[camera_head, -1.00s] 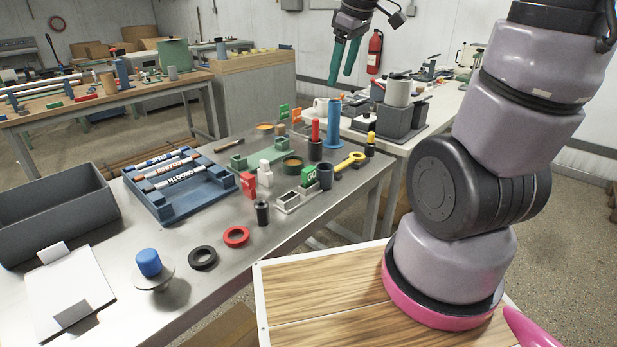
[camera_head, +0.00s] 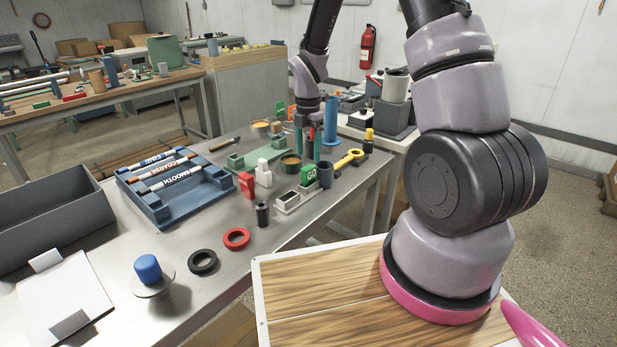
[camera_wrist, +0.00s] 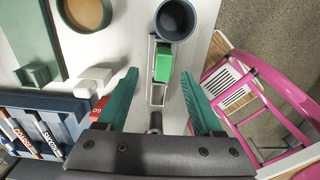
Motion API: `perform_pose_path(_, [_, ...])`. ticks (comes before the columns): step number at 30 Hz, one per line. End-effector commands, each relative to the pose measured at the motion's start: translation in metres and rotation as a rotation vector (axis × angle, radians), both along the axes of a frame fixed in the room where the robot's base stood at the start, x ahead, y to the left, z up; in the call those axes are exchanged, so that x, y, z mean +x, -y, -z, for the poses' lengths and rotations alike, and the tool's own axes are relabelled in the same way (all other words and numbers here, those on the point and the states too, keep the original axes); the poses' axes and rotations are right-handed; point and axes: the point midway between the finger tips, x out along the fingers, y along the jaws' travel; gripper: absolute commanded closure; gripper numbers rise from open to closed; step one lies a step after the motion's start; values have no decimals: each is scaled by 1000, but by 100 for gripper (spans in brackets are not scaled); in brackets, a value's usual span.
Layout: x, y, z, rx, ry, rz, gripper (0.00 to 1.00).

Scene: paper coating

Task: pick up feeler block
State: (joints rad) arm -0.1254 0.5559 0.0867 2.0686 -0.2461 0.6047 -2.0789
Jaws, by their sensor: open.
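My gripper (camera_head: 308,157) points down over the table with its two teal fingers apart and nothing between them. In the wrist view my gripper (camera_wrist: 158,76) straddles the line of sight to a small green block (camera_wrist: 163,65); I cannot tell the height gap. In the head view this green block (camera_head: 310,175) is marked GO and stands at the end of a grey slotted holder (camera_head: 287,207). A red block (camera_head: 246,185) and a white stepped block (camera_head: 263,173) stand to its left. No block is labelled feeler, so I cannot tell which one it is.
A dark cup (camera_head: 325,173) stands close beside the green block. A black cylinder (camera_head: 262,214), a yellow wrench-like tool (camera_head: 348,161) and a tall blue cylinder (camera_head: 331,121) are nearby. A blue rack (camera_head: 158,207) holds labelled rods.

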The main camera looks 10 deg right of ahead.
Motion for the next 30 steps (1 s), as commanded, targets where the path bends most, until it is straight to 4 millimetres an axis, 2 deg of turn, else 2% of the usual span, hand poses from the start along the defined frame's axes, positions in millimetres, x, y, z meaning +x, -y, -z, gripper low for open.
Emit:
perform_pose_path(1, [-1,0,7,0,-2,0,32])
perform_pose_path(8, [-3,0,25,-1,-3,2,32])
perform_pose_path(15, [-8,0,60,-1,-3,4,32])
perform_pose_path(25, [-7,0,66,0,1,4,32])
perform_pose_path(29, [-7,0,66,0,1,4,82])
perform_pose_path(30, [-7,0,66,0,1,3,98])
